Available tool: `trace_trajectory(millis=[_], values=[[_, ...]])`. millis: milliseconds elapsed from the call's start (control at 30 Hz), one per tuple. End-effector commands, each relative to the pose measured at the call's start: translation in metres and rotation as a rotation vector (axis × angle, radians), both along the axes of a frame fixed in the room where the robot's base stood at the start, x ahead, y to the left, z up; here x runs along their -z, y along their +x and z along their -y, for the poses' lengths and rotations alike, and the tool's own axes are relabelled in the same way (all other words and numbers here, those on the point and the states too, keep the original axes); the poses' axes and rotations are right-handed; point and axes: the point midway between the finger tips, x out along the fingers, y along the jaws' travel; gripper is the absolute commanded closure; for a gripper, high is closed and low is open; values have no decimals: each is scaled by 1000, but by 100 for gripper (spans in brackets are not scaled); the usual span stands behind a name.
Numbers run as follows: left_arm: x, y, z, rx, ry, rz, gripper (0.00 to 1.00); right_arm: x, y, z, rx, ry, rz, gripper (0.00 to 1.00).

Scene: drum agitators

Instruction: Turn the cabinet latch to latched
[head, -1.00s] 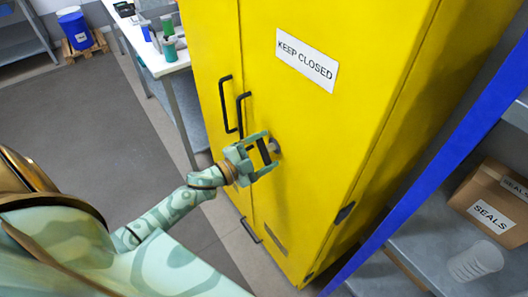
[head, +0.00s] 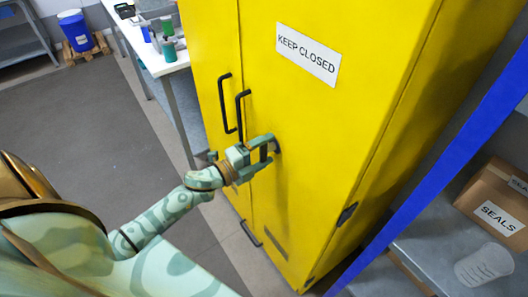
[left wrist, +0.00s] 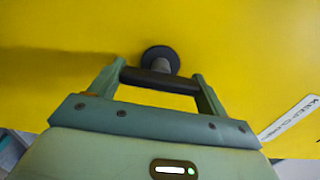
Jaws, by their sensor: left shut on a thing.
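The yellow cabinet (head: 320,130) stands tall in the head view, with a "KEEP CLOSED" label on its right door. Its latch is a dark bar on a round hub (head: 276,144), low on that door near the black pull handles. My left gripper (head: 263,150) is shut on the latch bar. In the left wrist view the latch bar (left wrist: 158,79) spans between the two fingertips (left wrist: 160,84), with the dark round hub (left wrist: 161,58) just behind it against the yellow door. The fingers partly hide the bar in the head view. My right gripper is not in view.
Two black pull handles (head: 227,104) are just left of the latch. A blue post (head: 440,165) and a grey shelf (head: 430,250) with a "SEALS" box (head: 497,207) stand at the right. A white-topped bench (head: 160,60) is at the back left. Grey floor (head: 75,120) lies open on the left.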

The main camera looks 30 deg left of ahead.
Motion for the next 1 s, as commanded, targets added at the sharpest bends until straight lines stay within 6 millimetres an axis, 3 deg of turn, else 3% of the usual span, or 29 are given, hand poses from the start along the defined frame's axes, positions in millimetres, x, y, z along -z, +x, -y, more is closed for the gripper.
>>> trace_trajectory(millis=[433, 467, 533, 867, 1000], values=[[2, -1, 0, 1, 15, 2, 46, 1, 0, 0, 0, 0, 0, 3], [2, -1, 0, 1, 15, 2, 21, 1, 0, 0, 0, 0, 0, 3], [2, -1, 0, 1, 14, 2, 2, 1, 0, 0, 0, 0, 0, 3], [1, -3, -1, 0, 12, 3, 2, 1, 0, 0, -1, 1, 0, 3], [2, -19, -8, -1, 11, 0, 2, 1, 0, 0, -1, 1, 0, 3]])
